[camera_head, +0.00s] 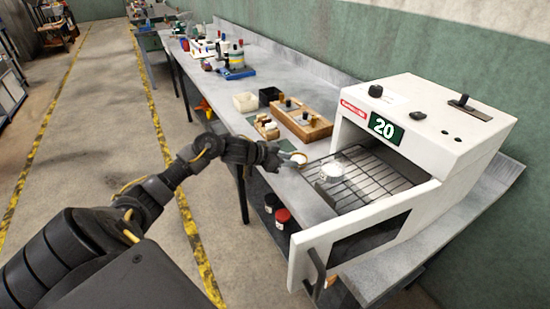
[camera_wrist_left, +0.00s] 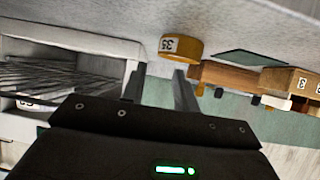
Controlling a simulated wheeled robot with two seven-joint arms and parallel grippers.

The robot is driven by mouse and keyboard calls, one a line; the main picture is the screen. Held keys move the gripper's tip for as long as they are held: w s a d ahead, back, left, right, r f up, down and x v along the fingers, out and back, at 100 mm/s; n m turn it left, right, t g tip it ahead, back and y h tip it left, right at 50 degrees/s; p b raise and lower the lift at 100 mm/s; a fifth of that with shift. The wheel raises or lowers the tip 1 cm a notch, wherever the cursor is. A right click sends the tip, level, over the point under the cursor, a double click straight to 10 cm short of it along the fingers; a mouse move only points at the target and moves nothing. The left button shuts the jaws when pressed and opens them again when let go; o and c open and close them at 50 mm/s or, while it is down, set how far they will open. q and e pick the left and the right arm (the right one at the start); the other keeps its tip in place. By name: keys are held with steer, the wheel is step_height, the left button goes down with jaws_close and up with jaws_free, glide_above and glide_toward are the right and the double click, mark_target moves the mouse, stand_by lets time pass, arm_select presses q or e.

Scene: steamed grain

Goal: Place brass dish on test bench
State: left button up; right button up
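The brass dish (camera_head: 299,158) is a small round dish with a pale inside, resting on the grey test bench (camera_head: 325,202) in front of the wooden block. In the left wrist view, which looks upside down, the brass dish (camera_wrist_left: 187,47) shows a "35" label. My left gripper (camera_head: 284,158) is just left of the dish in the head view. In the left wrist view its two fingers (camera_wrist_left: 159,78) stand apart with nothing between them, and the dish lies just beyond the right-hand fingertip. Whether they touch is unclear. My right gripper is out of view.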

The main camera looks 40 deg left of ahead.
arm_select(q)
steer(key=v, duration=0.6)
steer(key=shift+s+r, duration=0.1)
steer(key=shift+s, duration=0.1)
steer(key=shift+a, duration=0.1)
